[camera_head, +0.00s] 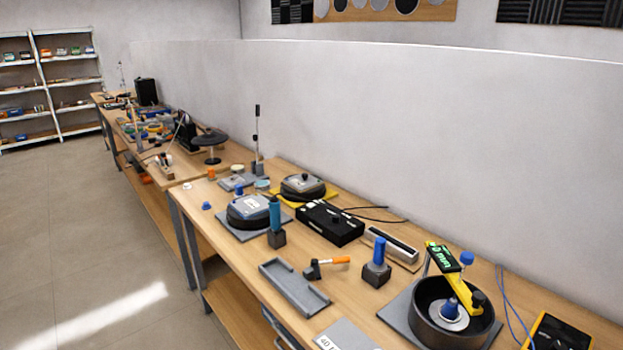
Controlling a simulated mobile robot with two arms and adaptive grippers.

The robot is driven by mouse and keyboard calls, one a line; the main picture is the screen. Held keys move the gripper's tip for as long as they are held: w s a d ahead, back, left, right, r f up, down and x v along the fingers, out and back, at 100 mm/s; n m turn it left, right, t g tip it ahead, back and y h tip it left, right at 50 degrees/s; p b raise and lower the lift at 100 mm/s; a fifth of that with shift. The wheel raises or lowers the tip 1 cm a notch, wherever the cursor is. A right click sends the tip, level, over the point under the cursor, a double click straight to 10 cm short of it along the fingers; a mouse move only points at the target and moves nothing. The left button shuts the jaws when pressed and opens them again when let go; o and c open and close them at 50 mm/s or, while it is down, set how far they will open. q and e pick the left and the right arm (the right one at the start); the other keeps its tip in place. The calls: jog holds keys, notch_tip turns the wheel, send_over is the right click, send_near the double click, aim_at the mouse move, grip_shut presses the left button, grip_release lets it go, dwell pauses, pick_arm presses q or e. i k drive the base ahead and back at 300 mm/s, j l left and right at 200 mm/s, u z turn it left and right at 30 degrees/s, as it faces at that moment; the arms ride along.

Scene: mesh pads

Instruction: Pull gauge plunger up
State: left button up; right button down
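A dial gauge with a green digital display (442,257) stands at the right of the bench, on a yellow arm (462,288). A blue knob (466,258) sits beside the display; I cannot tell for certain whether it is the plunger's top. The arm reaches over a dark round bowl (422,328). Inside the bowl is a pale disc with a blue cone-shaped piece (450,306) on it. Neither of my grippers shows in this view.
The bowl stands on a grey plate. Nearby are a blue-handled block (377,270), a grey channel tray (294,288), an orange-handled tool (334,261), a black box (332,223) and a yellow-framed device (556,333). A white wall runs behind the bench; open floor lies left.

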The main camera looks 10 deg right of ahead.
aim_at(466, 258)
jog(key=z, duration=1.35)
